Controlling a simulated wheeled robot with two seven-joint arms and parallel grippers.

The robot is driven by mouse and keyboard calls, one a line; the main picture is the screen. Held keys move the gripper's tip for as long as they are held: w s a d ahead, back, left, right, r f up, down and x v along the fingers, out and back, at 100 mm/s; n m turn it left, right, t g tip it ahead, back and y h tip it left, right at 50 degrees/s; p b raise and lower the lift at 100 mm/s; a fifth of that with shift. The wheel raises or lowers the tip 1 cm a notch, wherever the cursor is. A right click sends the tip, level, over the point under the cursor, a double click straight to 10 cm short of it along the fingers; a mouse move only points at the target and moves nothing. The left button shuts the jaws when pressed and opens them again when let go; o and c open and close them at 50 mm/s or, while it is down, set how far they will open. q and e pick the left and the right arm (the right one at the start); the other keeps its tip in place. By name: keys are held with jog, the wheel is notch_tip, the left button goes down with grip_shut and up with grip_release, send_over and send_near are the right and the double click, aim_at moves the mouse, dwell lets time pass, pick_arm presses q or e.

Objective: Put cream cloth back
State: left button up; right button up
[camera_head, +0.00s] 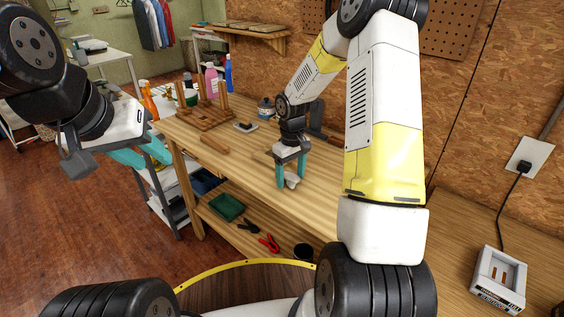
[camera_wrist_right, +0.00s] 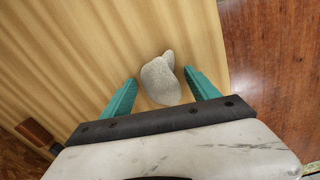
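A small cream cloth (camera_head: 291,182) lies crumpled on the wooden workbench (camera_head: 240,160), near its front edge. In the right wrist view the cloth (camera_wrist_right: 160,82) shows as a pale grey-cream lump between the two teal fingers. My right gripper (camera_head: 290,176) points down over it, open, with a finger on either side. A gap shows between the cloth and the left finger in that view; the right finger is close, and I cannot tell if it touches. My left gripper (camera_head: 148,156) hangs left of the workbench, away from the cloth, its teal fingers apart and empty.
A wooden peg rack (camera_head: 205,115), pink bottle (camera_head: 211,80) and blue bottle (camera_head: 229,72) stand at the bench's far end. A lower shelf holds a green tray (camera_head: 227,207) and red-handled pliers (camera_head: 270,243). A charger (camera_head: 498,280) sits at right.

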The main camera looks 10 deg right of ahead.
aim_at(291, 176)
notch_tip(291, 176, up, 8)
jog(key=shift+r, duration=0.15)
jog(key=s+r+m+t, duration=0.2)
jog(key=s+r, duration=0.5)
jog(key=r, duration=0.4)
jog(key=s+a+r+m+t+y, duration=0.1)
jog(key=s+r, duration=0.3)
jog(key=s, duration=0.4)
jog(key=s+a+r+m+t+y, duration=0.1)
jog(key=s+r+m+t, duration=0.1)
jog(key=s, duration=0.7)
notch_tip(291, 176, up, 3)
jog(key=shift+s+a+f+t, duration=0.1)
jog(key=shift+s+a+t, duration=0.1)
jog(key=shift+t, duration=0.4)
